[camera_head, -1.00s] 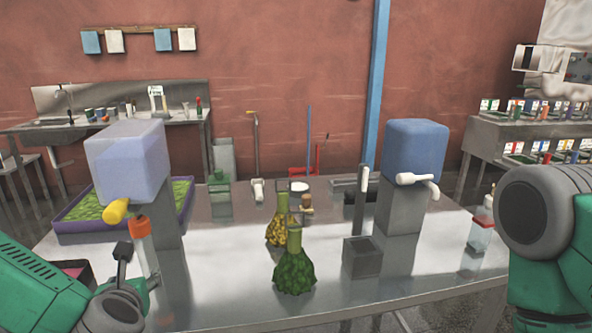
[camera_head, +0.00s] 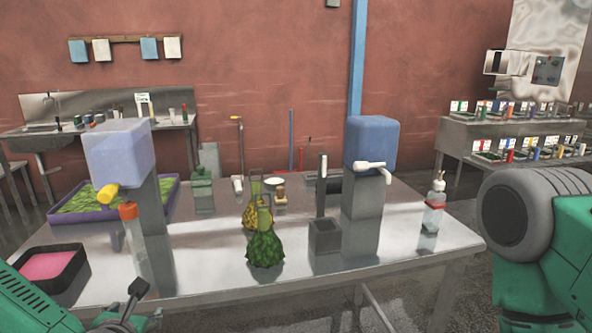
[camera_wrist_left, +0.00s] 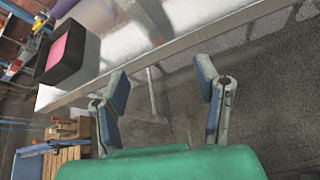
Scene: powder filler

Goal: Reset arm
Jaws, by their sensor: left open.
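My left gripper (camera_wrist_left: 162,90) is open and empty in the left wrist view, its two fingers spread apart over the floor just off the table's edge. In the head view the left arm comes in at the bottom left, and the gripper (camera_head: 138,305) shows only partly near the table's front edge. My right arm shows as a green and grey link at the right edge of the head view; its gripper is out of view. The steel table (camera_head: 330,277) lies in front of me.
A black tray with pink contents (camera_head: 48,268) sits at the table's left. Two dispensers, pale (camera_head: 128,160) and blue (camera_head: 372,143), stand on grey blocks. A green vessel (camera_head: 265,248), grey box (camera_head: 325,236) and clear bottle (camera_head: 433,210) stand on the table.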

